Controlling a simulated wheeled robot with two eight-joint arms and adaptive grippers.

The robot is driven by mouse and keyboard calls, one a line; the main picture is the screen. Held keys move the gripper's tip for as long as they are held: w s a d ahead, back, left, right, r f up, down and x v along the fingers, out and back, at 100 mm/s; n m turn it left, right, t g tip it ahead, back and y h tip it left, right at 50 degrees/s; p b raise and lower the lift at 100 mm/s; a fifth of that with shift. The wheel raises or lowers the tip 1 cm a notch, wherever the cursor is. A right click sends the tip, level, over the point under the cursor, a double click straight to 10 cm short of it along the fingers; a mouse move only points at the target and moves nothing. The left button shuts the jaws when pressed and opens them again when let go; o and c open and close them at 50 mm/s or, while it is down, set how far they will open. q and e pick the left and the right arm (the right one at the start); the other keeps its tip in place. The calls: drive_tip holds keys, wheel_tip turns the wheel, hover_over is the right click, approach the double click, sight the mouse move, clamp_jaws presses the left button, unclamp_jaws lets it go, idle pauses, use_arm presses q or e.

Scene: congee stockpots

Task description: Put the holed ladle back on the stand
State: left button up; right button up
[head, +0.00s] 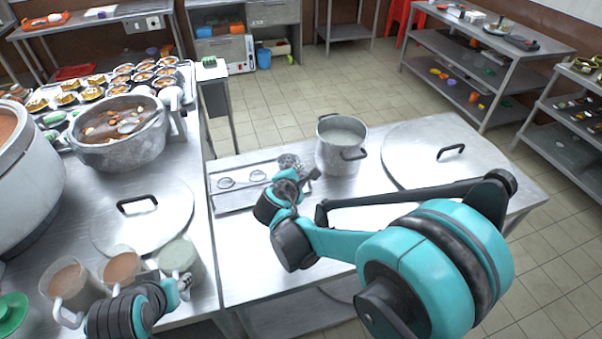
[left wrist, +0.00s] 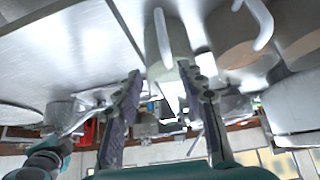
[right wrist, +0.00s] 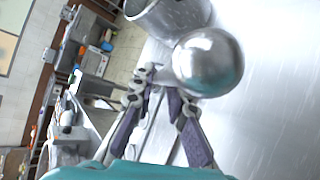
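The holed ladle has a round, speckled metal bowl (head: 290,161) just beyond my right gripper (head: 297,183). The right wrist view shows the shiny rounded back of the bowl (right wrist: 208,65) beside the fingertips (right wrist: 161,84). My right gripper is shut on the ladle near its bowl; most of the handle is hidden. The stand (head: 222,204) is a shallow metal tray with two ring shapes, on the table left of the bowl. My left gripper (head: 183,286) is near a pale cup (head: 181,259); its fingers (left wrist: 160,72) are apart and empty in the left wrist view.
A metal pot (head: 341,150) stands right of the bowl, with a large lid (head: 420,155) farther right. On the left counter are another lid (head: 160,215), a pot of food (head: 115,150) and brown-filled cups (head: 68,283). Bare table shows in front of the stand.

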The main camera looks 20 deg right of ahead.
drive_tip(key=o, duration=0.3)
drive_tip(key=v, duration=1.2)
